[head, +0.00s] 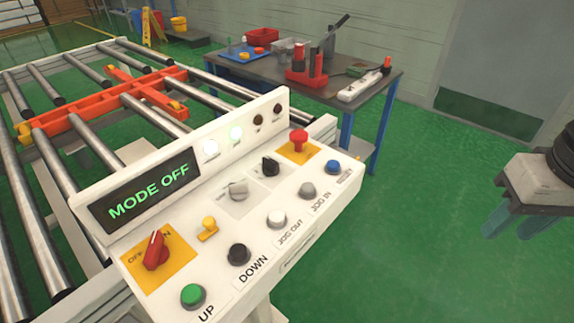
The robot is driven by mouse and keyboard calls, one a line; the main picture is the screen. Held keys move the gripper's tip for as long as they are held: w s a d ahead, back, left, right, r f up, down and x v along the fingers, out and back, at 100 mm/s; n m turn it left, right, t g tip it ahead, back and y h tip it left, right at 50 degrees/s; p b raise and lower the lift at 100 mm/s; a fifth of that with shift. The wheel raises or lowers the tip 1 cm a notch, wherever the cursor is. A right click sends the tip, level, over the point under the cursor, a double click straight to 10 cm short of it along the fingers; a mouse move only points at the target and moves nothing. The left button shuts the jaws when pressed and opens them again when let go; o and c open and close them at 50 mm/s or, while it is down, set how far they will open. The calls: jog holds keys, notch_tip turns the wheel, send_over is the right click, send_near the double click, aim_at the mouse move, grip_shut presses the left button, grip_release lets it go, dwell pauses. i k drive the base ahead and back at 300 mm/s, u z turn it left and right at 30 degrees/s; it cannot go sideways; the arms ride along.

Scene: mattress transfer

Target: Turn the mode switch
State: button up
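A white control panel (130,228) stands in the foreground, and its display (143,192) reads "MODE OFF" in green letters. A red rotary switch (155,251) sits on a yellow plate at the panel's left end, with lettering partly hidden by the knob. A grey rotary knob (238,190) sits on a grey plate mid-panel, and a black rotary knob (270,166) is to its right. I cannot read which knob is labelled as the mode switch. My gripper (525,233) is at the right edge, well apart from the panel, with its teal fingers spread and nothing between them.
The panel also carries a red mushroom button (298,140), a yellow toggle (208,227), and green (193,294), black, white, grey and blue push buttons. A roller conveyor (55,170) lies behind left. A workbench (340,82) with tools stands behind. Green floor (410,240) is clear between panel and gripper.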

aim_at(239, 191)
jog(key=z, duration=0.1)
jog(key=i, duration=0.25)
jog(key=u, duration=0.8)
